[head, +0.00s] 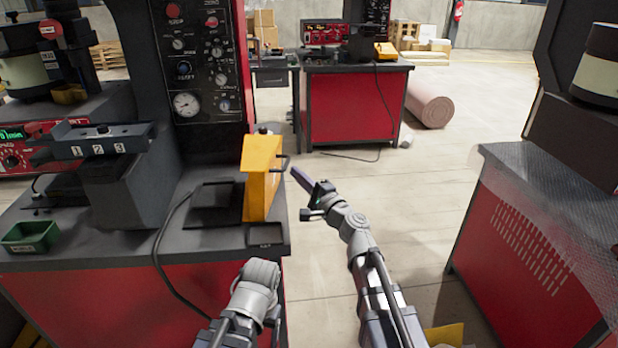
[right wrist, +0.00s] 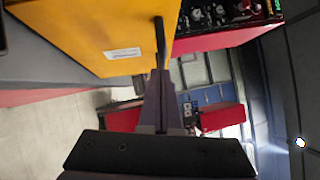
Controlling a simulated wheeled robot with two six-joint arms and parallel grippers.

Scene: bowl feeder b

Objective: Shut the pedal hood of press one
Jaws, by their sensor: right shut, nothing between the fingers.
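The yellow pedal hood (head: 262,180) stands upright near the right edge of the dark bench top, beside a flat black pedal base (head: 215,205). A black bar handle (head: 284,163) sticks out from its right side. In the right wrist view the hood (right wrist: 85,35) fills the upper left, with a white label and the black handle (right wrist: 160,40). My right gripper (head: 295,173) is shut and empty, its fingertips (right wrist: 160,76) close to the handle's end; I cannot tell whether they touch. My left arm shows low in the head view, but its gripper fingers are not visible.
A control panel (head: 200,60) with gauge and knobs rises behind the bench. A green bin (head: 30,236) sits at the bench's left. A dark cable loops over the front edge.

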